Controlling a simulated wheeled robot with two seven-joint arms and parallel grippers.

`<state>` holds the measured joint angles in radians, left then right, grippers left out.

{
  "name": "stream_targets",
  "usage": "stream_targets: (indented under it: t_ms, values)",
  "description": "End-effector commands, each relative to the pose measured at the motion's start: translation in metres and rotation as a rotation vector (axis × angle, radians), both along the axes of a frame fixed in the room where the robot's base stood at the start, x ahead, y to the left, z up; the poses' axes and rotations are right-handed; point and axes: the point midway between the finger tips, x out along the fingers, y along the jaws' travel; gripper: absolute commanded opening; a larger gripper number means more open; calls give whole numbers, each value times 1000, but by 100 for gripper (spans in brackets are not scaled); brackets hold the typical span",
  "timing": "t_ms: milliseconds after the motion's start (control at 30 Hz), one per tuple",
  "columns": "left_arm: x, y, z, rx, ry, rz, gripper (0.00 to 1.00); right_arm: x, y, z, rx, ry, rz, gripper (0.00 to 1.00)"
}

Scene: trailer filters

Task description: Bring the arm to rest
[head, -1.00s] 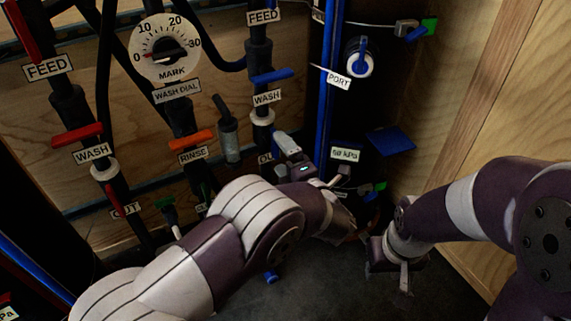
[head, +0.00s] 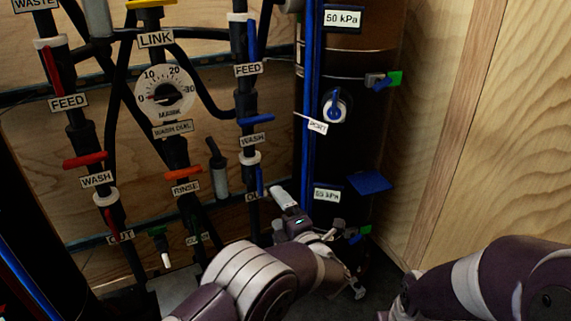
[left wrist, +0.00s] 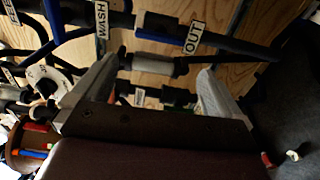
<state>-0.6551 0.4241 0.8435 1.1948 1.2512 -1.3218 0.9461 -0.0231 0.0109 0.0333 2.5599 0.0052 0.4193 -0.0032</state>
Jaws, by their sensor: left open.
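My left arm (head: 250,280) reaches in from the lower left, in front of the pipework. A pipe with an OUT label (left wrist: 193,37) and a blue handle (left wrist: 172,36) lies beyond the fingers. My right arm (head: 490,280) is at the lower right; its gripper lies beyond the bottom edge.
Pipes with red (head: 86,160), orange (head: 182,173) and blue (head: 257,120) handles stand behind the left arm, beside a dial (head: 164,95). The tank (head: 350,150) has a blue plate (head: 370,183) sticking out. A wooden wall (head: 490,130) closes the right side.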

Motion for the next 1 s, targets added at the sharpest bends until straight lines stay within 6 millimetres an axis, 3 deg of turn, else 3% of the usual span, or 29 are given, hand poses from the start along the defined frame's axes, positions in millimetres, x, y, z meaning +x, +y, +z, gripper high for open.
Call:
stream_targets:
  t_ms: [100, 167, 233, 300, 333, 433, 500, 600, 700, 767, 867, 900, 1000]
  values:
    - [6, -12, -13, 59, 99, -71, 100, 0, 0, 0, 0, 0, 0, 43]
    - [7, -32, -38, 149, 232, -208, 100, 0, 0, 0, 0, 0, 0, 43]
    - [-4, -65, -72, 328, 450, -473, 100, 0, 0, 1, 0, 0, 0, 43]
    - [-34, -77, -91, 549, 686, -779, 100, 0, 0, 10, 0, 1, 0, 43]
    - [-53, -72, -94, 643, 786, -910, 100, 0, 0, 15, 0, 0, 0, 43]
    - [-131, -25, -93, 906, 1081, -1287, 100, 0, 0, 30, 0, 0, 0, 43]
    - [-178, 13, -84, 1006, 1220, -1454, 100, 0, 0, 37, 0, 0, 0, 43]
    - [-232, 62, -65, 1080, 1364, -1607, 100, 0, 0, 47, 0, 0, 0, 43]
    - [-273, 104, -41, 1098, 1468, -1672, 100, 0, 0, 57, 0, 0, 0, 43]
    - [-288, 128, -20, 1085, 1498, -1641, 100, 0, 0, 67, 0, 0, 0, 43]
    - [-279, 157, 21, 1019, 1486, -1504, 100, 0, 0, 91, 0, 1, 0, 43]
    - [-280, 154, 39, 1028, 1485, -1518, 100, 0, 0, 111, 0, 1, 0, 43]
    - [-280, 153, 73, 1029, 1484, -1520, 100, 0, 0, 146, 0, -1, 0, 43]
